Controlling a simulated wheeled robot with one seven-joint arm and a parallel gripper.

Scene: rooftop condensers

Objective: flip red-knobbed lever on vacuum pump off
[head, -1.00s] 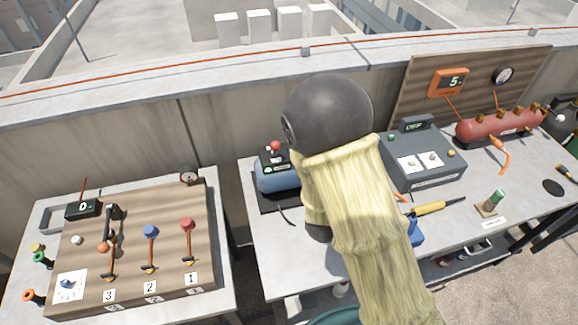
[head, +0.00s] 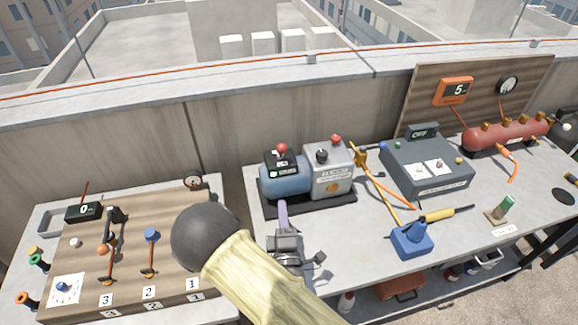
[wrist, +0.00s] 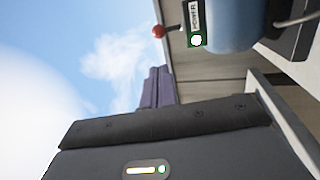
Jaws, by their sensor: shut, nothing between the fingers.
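The vacuum pump (head: 333,183) stands on a black base on the right-hand table, with a blue motor and a grey body. A lever with a red ball knob (head: 282,148) stands up from the black box on top of the motor. In the wrist view the red knob (wrist: 159,31) sticks out beside a POWER label with a lit green light (wrist: 196,40). My gripper (head: 283,206) is shut and empty, its purple fingers in front of the motor, below the knob. In the wrist view the fingertips (wrist: 158,72) are apart from the knob.
A second red knob (head: 336,139) tops the pump's grey body. A lever board (head: 130,240) lies on the left table.

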